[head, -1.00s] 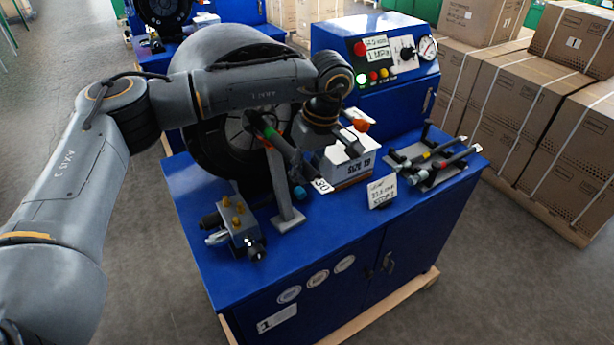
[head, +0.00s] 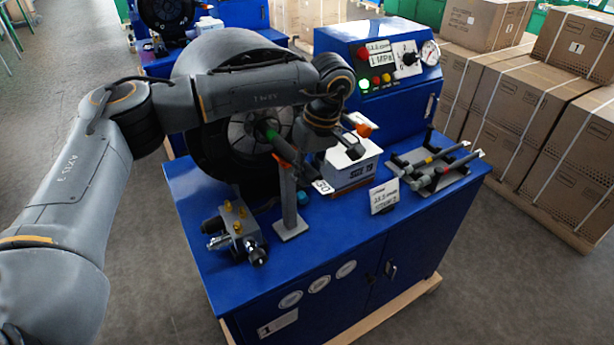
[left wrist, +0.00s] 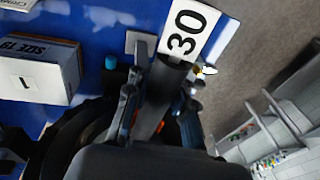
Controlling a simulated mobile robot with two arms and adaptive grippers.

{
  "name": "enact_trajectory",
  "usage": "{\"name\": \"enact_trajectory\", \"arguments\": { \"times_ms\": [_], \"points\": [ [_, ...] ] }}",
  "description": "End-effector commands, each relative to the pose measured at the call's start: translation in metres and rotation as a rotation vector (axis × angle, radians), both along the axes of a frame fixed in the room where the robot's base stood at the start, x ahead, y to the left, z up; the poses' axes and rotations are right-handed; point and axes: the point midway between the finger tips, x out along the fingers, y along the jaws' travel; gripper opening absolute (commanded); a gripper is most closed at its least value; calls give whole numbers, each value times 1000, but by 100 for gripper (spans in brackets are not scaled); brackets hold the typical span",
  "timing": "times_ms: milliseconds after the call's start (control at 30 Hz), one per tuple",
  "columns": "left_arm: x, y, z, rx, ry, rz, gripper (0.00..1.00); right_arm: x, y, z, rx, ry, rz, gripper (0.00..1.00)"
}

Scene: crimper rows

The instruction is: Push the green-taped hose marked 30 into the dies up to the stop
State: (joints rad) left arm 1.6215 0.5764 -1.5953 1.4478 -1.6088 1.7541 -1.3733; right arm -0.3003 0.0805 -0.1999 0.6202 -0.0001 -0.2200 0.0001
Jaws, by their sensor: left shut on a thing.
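The hose (head: 283,147) is dark with green tape near its far end, and a white tag (head: 323,187) reading 30 at its near end. My left gripper (head: 305,157) is shut on the hose between tape and tag. The hose's taped end points at the grey dies (head: 243,135) of the crimper; how deep it sits is unclear. A grey support post (head: 288,200) stands beneath the hose. In the left wrist view, the hose (left wrist: 172,80) lies between the fingers, with the tag (left wrist: 187,32) beyond. My right gripper is not in view.
A valve block (head: 236,228) stands front left on the blue bench (head: 330,240). A white box (head: 350,170), a sign card (head: 384,196) and a rack of hoses (head: 440,170) stand right. A control box (head: 385,70) with a lit green button is behind.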

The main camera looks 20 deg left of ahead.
Motion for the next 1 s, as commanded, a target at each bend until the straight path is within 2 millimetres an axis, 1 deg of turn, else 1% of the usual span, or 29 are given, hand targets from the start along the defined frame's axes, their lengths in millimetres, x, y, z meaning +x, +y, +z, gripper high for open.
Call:
{"name": "enact_trajectory", "arguments": {
  "times_ms": [133,367,733,1000],
  "points": [
    [4,5,2,1,-4,0,0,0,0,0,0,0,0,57],
    [4,4,4,7,-9,0,0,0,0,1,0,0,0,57],
    [4,4,14,38,-33,0,0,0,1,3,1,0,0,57],
    [4,4,15,41,-36,0,0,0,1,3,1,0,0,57]
  ]
}}
